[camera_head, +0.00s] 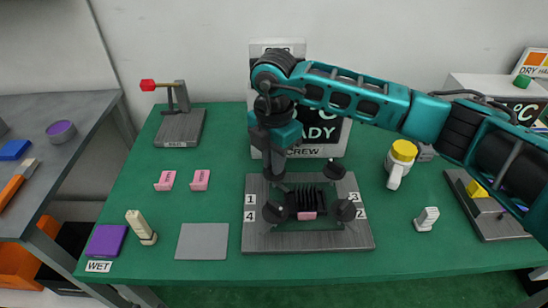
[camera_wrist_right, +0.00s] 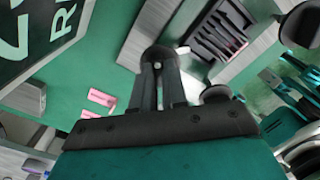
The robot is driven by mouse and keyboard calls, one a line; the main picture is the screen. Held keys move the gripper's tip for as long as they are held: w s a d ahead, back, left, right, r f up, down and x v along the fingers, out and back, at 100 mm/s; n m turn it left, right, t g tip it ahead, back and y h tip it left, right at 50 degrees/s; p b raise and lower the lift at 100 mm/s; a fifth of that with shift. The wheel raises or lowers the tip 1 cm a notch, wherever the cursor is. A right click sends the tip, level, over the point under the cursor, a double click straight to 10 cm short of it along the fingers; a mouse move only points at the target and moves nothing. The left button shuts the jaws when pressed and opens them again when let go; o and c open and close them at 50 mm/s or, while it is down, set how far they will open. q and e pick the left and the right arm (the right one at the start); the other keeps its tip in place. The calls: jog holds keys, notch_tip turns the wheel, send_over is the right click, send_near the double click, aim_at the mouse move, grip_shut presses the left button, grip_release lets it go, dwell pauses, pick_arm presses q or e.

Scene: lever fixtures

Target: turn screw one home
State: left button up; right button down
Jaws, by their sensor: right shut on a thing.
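The grey screw fixture (camera_head: 305,243) sits on the green table, with a dark ribbed part and a pink piece (camera_head: 307,215) in its middle. Number labels mark its corners. My right gripper (camera_head: 275,176) points down at the back-left corner, by label 1. In the right wrist view its fingers (camera_wrist_right: 160,78) are shut on the dark round knob of screw one (camera_wrist_right: 160,55). The gripper mostly hides that knob in the head view. The other dark knobs stand at back right (camera_head: 334,169), front right (camera_head: 346,210) and front left (camera_head: 273,211). My left gripper is out of view.
A sign panel (camera_head: 330,140) stands behind the fixture. A yellow-topped white object (camera_head: 402,155) and a small white piece (camera_head: 427,218) are to the right. A grey plate (camera_head: 202,242) and two pink pieces (camera_head: 200,180) lie left. A red-tipped lever fixture (camera_head: 180,128) stands back left.

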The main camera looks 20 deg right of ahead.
jog(key=shift+w+r, duration=0.1)
jog(key=c, duration=1.2)
grip_release()
jog(key=shift+o, duration=0.2)
notch_tip(320, 180, up, 13)
